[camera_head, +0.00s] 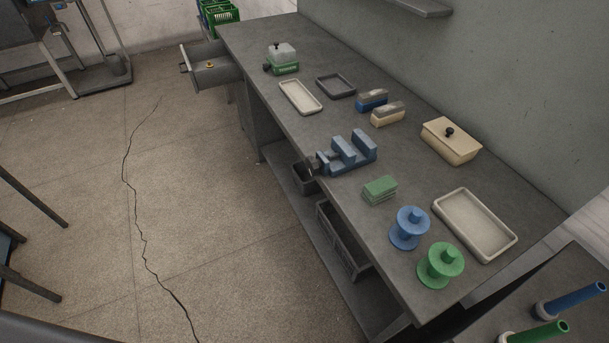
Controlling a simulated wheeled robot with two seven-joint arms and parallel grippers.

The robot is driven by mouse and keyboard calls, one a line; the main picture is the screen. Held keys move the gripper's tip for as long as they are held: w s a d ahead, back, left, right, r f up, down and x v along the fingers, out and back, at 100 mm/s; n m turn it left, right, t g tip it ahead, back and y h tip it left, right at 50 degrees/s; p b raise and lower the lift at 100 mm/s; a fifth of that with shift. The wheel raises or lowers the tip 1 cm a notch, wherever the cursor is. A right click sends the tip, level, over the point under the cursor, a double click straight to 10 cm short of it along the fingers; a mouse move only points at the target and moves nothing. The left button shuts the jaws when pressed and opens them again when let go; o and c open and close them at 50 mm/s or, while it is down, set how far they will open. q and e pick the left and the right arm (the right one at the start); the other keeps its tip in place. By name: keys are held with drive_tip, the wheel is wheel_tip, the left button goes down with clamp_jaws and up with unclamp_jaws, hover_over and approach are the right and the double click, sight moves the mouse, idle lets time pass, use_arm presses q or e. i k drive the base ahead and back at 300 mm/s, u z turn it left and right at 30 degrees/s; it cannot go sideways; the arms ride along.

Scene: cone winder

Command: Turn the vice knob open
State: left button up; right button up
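A blue vice (351,153) sits on the grey workbench near its front edge, about midway along. Its dark knob (313,164) sticks out at the front, over the bench edge. A gap shows between the vice's two upright jaws, and nothing is seen in it. Neither of my grippers shows in the head view.
The workbench (300,63) also holds a cream tray (301,97), a dark tray (336,85), a cream lidded box (450,141), a green block (379,190), blue (409,228) and green (440,265) spools. An open drawer (208,67) juts out at the far end. The floor in front is clear.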

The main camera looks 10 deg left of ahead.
sight(313, 165)
drive_tip(key=u, duration=0.5)
drive_tip(key=k, duration=0.6)
drive_tip(key=u, duration=0.4)
drive_tip(key=i, duration=1.05)
drive_tip(key=z, duration=1)
